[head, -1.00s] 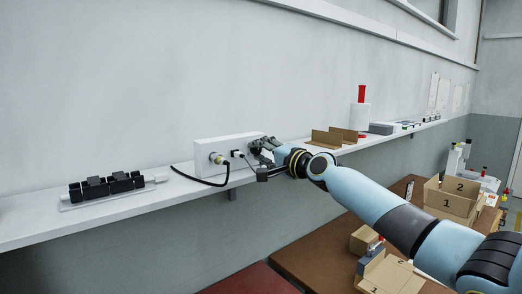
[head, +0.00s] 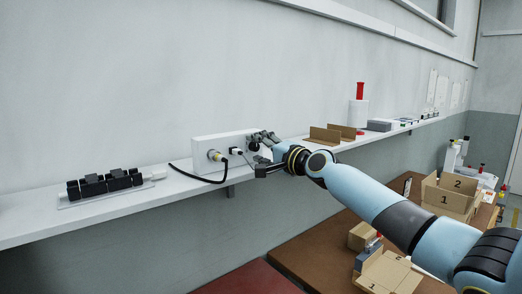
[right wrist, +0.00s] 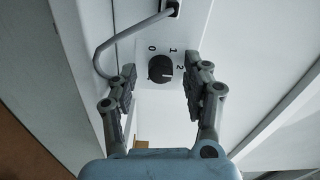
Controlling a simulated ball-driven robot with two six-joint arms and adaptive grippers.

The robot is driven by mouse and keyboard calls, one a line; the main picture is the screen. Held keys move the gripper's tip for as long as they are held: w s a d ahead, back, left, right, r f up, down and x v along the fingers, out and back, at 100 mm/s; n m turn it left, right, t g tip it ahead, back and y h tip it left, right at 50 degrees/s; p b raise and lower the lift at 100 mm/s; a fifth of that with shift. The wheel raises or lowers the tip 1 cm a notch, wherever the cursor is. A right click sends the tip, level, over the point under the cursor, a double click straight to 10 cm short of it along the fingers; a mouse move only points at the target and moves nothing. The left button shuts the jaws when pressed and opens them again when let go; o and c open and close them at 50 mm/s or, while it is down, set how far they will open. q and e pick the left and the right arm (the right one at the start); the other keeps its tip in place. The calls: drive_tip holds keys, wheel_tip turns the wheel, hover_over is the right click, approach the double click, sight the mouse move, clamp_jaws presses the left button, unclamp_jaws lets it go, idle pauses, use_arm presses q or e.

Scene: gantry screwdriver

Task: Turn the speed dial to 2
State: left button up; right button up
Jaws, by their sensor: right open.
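The speed dial (right wrist: 160,68) is a round black knob on the end face of a white control box (head: 207,148). The numbers 0, 1 and 2 are printed around it in the right wrist view. A light mark shows on the knob's right side, roughly towards the 2; its exact setting is hard to tell. My right gripper (right wrist: 158,88) is open, with one finger on each side of the knob and a visible gap to it. In the head view, the right gripper (head: 260,155) is at the box's right end. My left gripper is out of view.
A grey cable (right wrist: 113,40) loops from the box beside the left finger in the wrist view. A black cable (head: 195,178) runs from the box's front plug. The box stands on a narrow white shelf (head: 145,200) against the wall. Brown brackets (head: 325,135) stand to the right.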

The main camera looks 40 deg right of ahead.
drive_tip(key=s, duration=0.7)
drive_tip(key=shift+s+d, duration=0.25)
drive_tip(key=shift+d, duration=0.05)
idle(0.3)
